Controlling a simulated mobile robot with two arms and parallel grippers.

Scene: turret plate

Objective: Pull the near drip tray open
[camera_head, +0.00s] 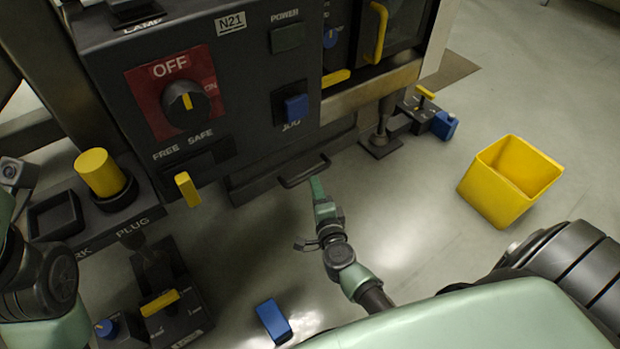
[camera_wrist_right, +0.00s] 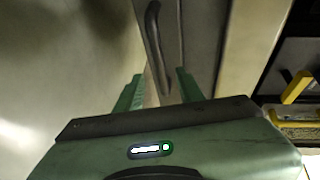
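The near drip tray (camera_head: 256,182) is a dark, low tray under the front of the machine, and it looks pushed in. Its dark bar handle (camera_head: 304,173) sticks out from the front. My right gripper (camera_head: 316,184) is just in front of the handle, close to its right part. In the right wrist view the two green fingers (camera_wrist_right: 159,88) are apart, with the handle (camera_wrist_right: 155,40) running down into the gap between them. I cannot tell whether they touch it. My left arm shows at the lower left, but its gripper is out of sight.
The machine's panel (camera_head: 240,75) stands above the tray, with a yellow lever (camera_head: 187,189) at its lower edge. A machine foot (camera_head: 381,143) stands right of the tray. A yellow bin (camera_head: 509,181) and a blue block (camera_head: 273,321) are on the floor. Floor in front of the tray is mostly clear.

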